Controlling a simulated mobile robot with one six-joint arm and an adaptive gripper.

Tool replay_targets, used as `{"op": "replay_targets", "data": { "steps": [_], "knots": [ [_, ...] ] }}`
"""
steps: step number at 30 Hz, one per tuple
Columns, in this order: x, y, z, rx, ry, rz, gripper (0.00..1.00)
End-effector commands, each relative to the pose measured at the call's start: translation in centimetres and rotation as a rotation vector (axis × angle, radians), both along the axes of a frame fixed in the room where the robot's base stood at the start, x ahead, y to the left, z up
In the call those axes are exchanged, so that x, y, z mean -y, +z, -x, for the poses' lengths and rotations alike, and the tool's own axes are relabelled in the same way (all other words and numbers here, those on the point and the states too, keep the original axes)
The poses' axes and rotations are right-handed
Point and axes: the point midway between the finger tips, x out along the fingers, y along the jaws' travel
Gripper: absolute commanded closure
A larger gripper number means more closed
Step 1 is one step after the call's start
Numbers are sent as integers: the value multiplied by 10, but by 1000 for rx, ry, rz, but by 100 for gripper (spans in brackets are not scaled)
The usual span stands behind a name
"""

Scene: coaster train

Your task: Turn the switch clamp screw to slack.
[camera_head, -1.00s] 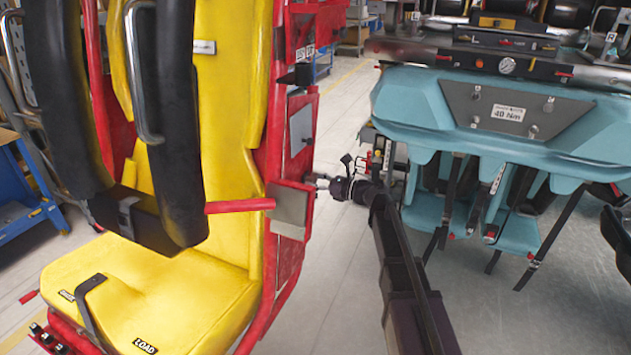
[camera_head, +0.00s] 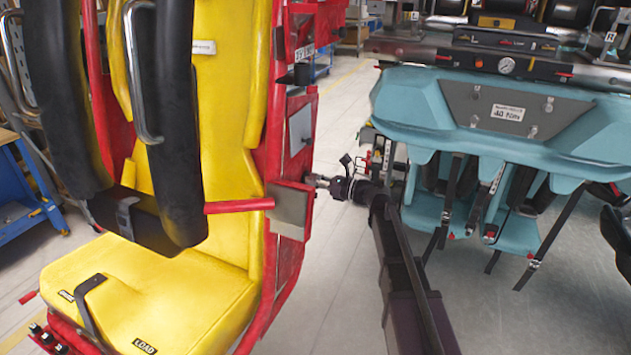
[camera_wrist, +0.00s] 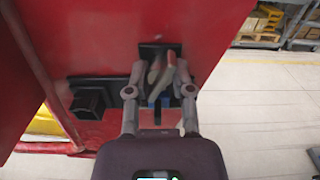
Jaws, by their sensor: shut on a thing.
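My gripper (camera_head: 318,181) reaches in from the right to the red side frame of the yellow seat (camera_head: 226,140). In the wrist view my gripper (camera_wrist: 163,72) is shut, with its fingertips tilted and close together in front of a small black block (camera_wrist: 153,50) on the red panel (camera_wrist: 110,35). The clamp screw is small and mostly hidden between the fingertips, so its turn angle does not show. A black square switch-like housing (camera_wrist: 88,99) sits on the panel to the left of the fingers.
A red bar (camera_head: 239,205) and a grey plate (camera_head: 290,208) are close to my gripper on the seat's side. Teal seats (camera_head: 485,110) stand at the right. Open floor (camera_head: 345,270) lies between them.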

Motion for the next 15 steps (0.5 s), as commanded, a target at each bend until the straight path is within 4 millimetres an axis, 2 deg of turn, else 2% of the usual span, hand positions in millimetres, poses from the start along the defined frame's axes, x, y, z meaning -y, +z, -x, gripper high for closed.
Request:
{"op": "replay_targets", "data": {
  "steps": [8,15],
  "knots": [
    [-1,0,1,145,2,52,100],
    [-1,0,1,341,2,123,100]
  ]
}}
